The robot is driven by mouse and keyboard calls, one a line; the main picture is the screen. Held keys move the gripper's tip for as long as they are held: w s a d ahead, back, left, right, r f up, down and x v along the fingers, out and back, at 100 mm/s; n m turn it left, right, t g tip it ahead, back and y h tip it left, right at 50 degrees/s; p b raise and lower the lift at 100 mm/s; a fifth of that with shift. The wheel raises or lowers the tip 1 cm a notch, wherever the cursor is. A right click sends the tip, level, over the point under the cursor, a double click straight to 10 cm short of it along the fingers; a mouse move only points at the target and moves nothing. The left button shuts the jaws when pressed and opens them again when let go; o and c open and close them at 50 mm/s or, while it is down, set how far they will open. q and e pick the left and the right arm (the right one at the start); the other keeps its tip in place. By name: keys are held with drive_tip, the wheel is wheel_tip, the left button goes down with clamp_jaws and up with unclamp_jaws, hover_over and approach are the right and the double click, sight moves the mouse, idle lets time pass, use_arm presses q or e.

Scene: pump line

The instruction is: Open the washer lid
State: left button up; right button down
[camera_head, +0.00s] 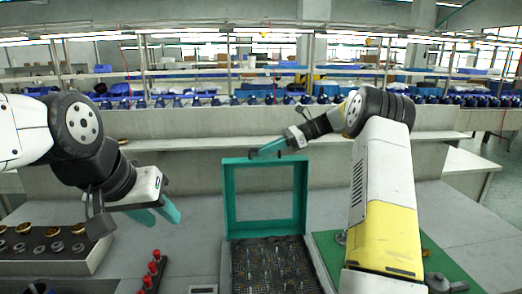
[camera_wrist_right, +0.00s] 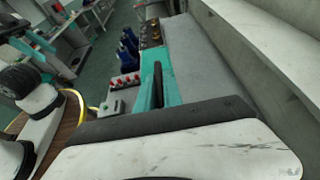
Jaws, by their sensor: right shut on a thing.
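The washer lid (camera_head: 230,200) is a teal frame with a see-through middle. It stands about upright at the back of the washer (camera_head: 226,262), whose dark mesh inside with small parts is uncovered. My right gripper (camera_head: 264,152) is at the lid's top edge, shut on it. In the right wrist view, teal finger and lid surfaces (camera_wrist_right: 150,85) overlap, so the exact contact is unclear. My left gripper (camera_head: 158,213) is empty with its teal fingers apart, left of the lid and above the table.
A grey block with round brass and steel parts (camera_head: 52,240) is at the left. Red-topped pieces (camera_head: 153,268) stand in a row left of the washer. A green mat (camera_head: 330,250) lies to its right, partly behind my right arm. A low wall with a shelf (camera_head: 210,143) runs behind.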

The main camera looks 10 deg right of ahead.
drive_tip(key=c, duration=1.5)
unclamp_jaws()
drive_tip(key=v, duration=0.7)
drive_tip(key=shift+d+r, duration=0.15)
drive_tip(key=shift+d, duration=0.25)
